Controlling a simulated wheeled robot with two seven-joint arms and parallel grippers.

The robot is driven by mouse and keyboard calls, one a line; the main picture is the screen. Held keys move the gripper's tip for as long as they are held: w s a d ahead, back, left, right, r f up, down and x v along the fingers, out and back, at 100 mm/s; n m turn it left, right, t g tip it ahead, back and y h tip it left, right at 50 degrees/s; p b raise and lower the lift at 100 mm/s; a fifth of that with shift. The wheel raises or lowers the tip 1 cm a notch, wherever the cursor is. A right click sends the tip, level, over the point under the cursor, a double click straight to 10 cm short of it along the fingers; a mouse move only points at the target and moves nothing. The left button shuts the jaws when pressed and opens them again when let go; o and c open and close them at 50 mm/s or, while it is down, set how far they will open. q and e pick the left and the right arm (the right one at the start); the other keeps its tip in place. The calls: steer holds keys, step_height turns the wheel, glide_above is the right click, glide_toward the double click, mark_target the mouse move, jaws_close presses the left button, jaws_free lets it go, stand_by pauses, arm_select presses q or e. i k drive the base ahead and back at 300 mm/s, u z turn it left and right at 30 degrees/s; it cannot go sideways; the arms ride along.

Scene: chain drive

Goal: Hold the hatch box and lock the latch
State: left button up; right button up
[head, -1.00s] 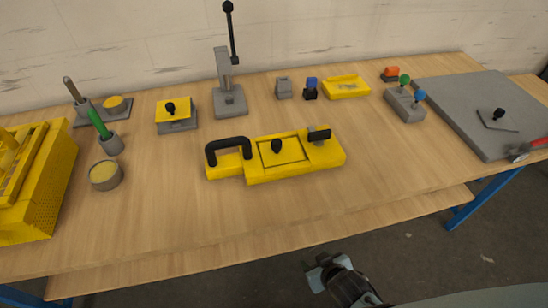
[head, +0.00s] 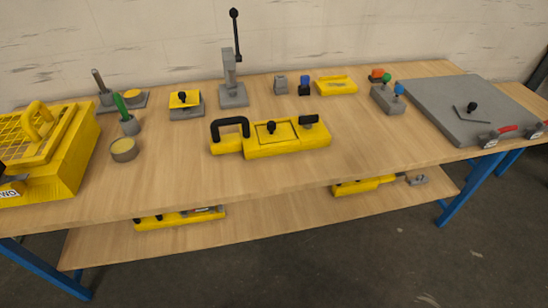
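The yellow hatch box (head: 290,150) lies near the middle of the bench top. A black bracket-shaped handle (head: 231,124) stands on its left end. The hatch (head: 286,131) is a flat yellow panel in the box's top, with a black knob (head: 271,127) on it. The hatch looks down in its frame. The black latch (head: 309,121) sits at the right end, beside the hatch; I cannot tell whether it is locked. Neither of my grippers can be made out in the head view, and nothing touches the hatch box.
A grey lever stand (head: 233,93) is behind the box. A yellow basket-like box (head: 62,170) is at the left, a round cup (head: 124,150) nearby. A grey plate (head: 450,110) lies at the right. The lower shelf (head: 290,205) holds yellow parts. The bench front is clear.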

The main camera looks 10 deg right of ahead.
mark_target(307, 121)
steer(key=u, duration=0.1)
steer(key=k, duration=0.45)
steer(key=z, duration=0.85)
steer(key=i, duration=1.45)
steer(key=u, duration=0.8)
